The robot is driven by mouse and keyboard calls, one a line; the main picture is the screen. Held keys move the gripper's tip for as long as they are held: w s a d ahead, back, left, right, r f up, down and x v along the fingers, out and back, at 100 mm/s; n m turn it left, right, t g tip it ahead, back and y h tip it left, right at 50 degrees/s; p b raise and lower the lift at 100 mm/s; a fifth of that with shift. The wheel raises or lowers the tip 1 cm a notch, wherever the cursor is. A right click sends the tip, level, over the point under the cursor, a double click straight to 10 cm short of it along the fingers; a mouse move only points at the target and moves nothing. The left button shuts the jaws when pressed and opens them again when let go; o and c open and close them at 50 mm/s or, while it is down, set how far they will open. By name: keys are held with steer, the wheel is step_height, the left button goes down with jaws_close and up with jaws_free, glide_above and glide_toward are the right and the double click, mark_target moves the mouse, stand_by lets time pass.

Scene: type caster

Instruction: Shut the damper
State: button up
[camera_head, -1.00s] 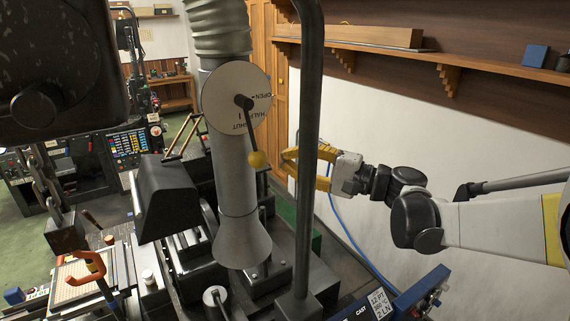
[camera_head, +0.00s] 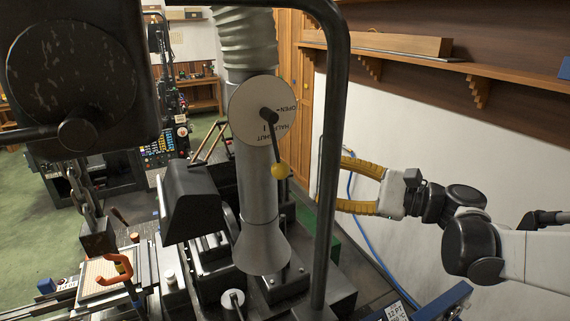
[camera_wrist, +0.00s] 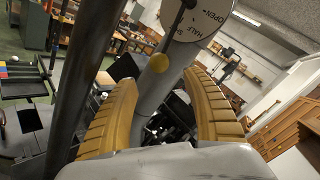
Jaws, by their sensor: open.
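The damper is a white dial (camera_head: 262,112) marked OPEN, HALF and SHUT on a grey vertical pipe (camera_head: 259,195). Its dark lever (camera_head: 274,138) hangs down and slightly right, with a yellow ball knob (camera_head: 280,171) at the end. My gripper (camera_head: 345,186) has yellow fingers, open and empty, right of the knob and pointing left. A dark post (camera_head: 326,150) stands between knob and fingertips in the head view and partly hides the tips. In the wrist view the knob (camera_wrist: 158,63) shows ahead, between and beyond the open fingers (camera_wrist: 160,95).
The dark post also shows at the left in the wrist view (camera_wrist: 85,80), close to one finger. A black machine housing (camera_head: 75,85) fills the upper left. A wooden shelf (camera_head: 385,45) runs along the right wall. A blue box (camera_head: 445,300) is below my arm.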

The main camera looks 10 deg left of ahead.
mark_target(279, 170)
steer(key=p+x, duration=0.1)
steer(key=x, duration=1)
jaws_close()
